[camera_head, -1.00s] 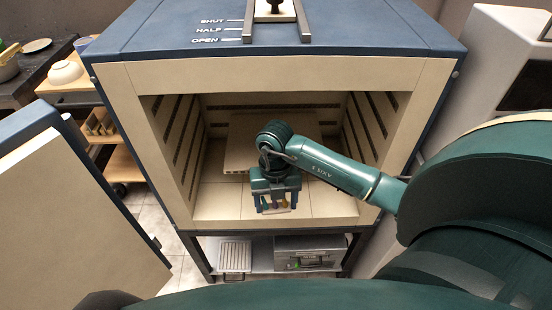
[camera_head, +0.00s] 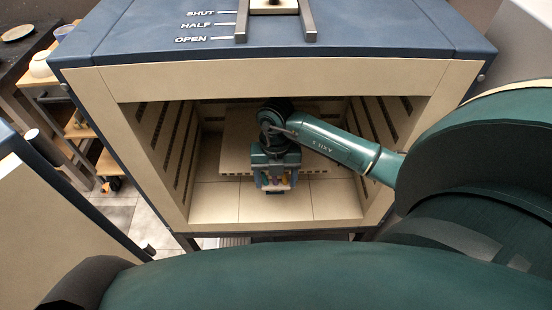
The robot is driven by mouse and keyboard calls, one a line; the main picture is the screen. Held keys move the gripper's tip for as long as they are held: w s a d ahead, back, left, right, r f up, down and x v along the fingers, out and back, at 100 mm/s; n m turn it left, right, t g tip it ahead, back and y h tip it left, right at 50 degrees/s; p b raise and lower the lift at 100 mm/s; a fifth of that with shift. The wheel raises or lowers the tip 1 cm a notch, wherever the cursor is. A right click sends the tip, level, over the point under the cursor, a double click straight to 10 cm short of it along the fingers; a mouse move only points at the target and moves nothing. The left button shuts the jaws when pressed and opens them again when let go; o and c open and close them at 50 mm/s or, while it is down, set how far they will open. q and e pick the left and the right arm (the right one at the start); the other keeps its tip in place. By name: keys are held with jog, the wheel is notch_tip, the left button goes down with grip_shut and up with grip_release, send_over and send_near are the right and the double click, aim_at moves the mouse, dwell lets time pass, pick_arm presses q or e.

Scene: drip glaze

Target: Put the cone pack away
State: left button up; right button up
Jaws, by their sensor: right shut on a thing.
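My right gripper (camera_head: 275,186) is inside the open kiln (camera_head: 270,80), above its floor near the front middle. It points toward me and is shut on the cone pack (camera_head: 276,182), a small pale piece with coloured cones that shows between the fingers. The fingers hide much of the pack, and I cannot tell whether it touches the floor. A beige kiln shelf (camera_head: 235,150) lies behind the gripper. My left gripper is out of view.
The kiln door (camera_head: 50,230) stands open at the left. Slotted side walls (camera_head: 170,140) flank the chamber. The tiled kiln floor (camera_head: 215,200) is bare on both sides of the gripper. A wooden shelf unit (camera_head: 110,168) stands further left.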

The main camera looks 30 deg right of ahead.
jog(key=w+d+b, duration=0.2)
jog(key=w, duration=0.1)
jog(key=w+d+b, duration=0.2)
jog(key=w, duration=0.1)
jog(key=w+d+b, duration=0.2)
jog(key=w, duration=0.1)
jog(key=shift+w+f, duration=0.25)
jog(key=shift+w, duration=0.15)
jog(key=shift+w+d+f+b, duration=0.15)
jog(key=shift+f+b, duration=0.1)
jog(key=shift+b, duration=0.25)
jog(key=shift+f, duration=0.4)
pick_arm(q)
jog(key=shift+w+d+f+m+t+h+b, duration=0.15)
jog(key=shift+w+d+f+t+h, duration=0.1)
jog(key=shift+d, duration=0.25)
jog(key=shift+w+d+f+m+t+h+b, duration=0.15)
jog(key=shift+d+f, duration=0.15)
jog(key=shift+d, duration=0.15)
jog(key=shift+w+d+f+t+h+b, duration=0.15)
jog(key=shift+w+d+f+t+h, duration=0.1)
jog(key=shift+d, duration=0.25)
pick_arm(e)
jog(key=shift+f, duration=0.4)
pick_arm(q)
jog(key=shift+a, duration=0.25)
pick_arm(e)
jog(key=shift+f, duration=0.1)
